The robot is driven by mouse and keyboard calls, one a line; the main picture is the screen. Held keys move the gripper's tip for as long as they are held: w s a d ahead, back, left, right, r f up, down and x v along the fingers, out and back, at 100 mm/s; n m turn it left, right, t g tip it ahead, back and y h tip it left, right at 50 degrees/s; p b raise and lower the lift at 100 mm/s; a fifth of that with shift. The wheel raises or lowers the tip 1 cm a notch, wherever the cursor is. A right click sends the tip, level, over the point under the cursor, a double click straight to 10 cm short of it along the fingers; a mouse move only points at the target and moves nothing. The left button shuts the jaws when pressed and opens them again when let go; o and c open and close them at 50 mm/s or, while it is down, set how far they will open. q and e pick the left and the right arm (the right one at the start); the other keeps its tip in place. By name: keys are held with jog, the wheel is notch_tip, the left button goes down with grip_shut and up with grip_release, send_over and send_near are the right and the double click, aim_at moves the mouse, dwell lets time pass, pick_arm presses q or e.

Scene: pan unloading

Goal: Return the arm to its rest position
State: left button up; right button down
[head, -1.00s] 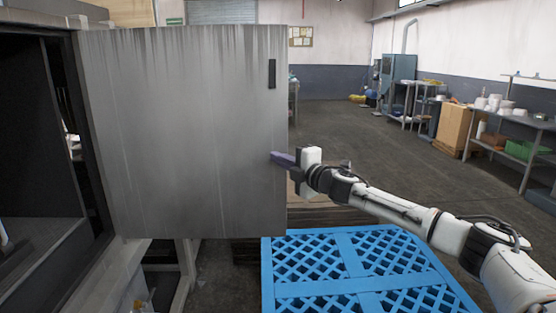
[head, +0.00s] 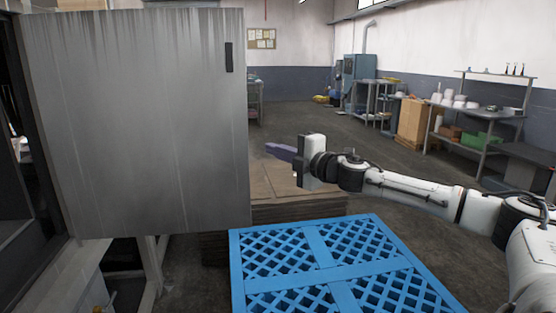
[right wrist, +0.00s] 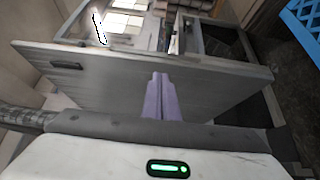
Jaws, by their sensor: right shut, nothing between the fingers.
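My right arm comes in from the right in the head view. Its right gripper (head: 277,151) has purple fingers closed together with nothing between them. The fingers point left, a short way right of the free edge of a grey metal door (head: 140,120). The door stands open on the left, with a dark handle (head: 229,57) near its top right corner. In the right wrist view the shut fingers (right wrist: 160,92) show in front of the same door (right wrist: 110,85). My left gripper is not in view.
A blue lattice pallet (head: 318,258) lies below my right arm. Stacked brown boards (head: 295,208) lie behind it. The dark cabinet opening (head: 15,180) is at far left. A workbench (head: 470,140) with bowls stands at the back right. Floor between is clear.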

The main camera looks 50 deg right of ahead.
jog(key=shift+s+b, duration=0.3)
jog(key=shift+b, duration=0.25)
jog(key=shift+r, duration=0.1)
jog(key=s+a+f+m+g, duration=0.2)
jog(key=s+a+f, duration=0.15)
jog(key=f, duration=0.75)
jog(key=s+a+f+m+g+y, duration=0.1)
jog(key=s+a+f+m, duration=0.3)
jog(key=f, duration=0.8)
jog(key=s+a+f+m+g, duration=0.15)
jog(key=a+f, duration=0.35)
jog(key=f, duration=0.6)
jog(key=s+a+f+m+g+y, duration=0.1)
jog(key=s+a+f+m+g, duration=0.2)
jog(key=s+a+f, duration=0.8)
jog(key=s+a+f+m+g, duration=0.1)
jog(key=s+a+f+m, duration=0.1)
jog(key=s+a, duration=0.3)
jog(key=s+a+f+m+g+y+p, duration=0.1)
jog(key=s+a, duration=0.4)
jog(key=a, duration=0.7)
jog(key=shift+s+f+m+y, duration=0.25)
jog(key=shift+f+m, duration=0.25)
jog(key=shift+m, duration=0.35)
jog(key=c, duration=2.5)
grip_release()
jog(key=shift+a, duration=0.1)
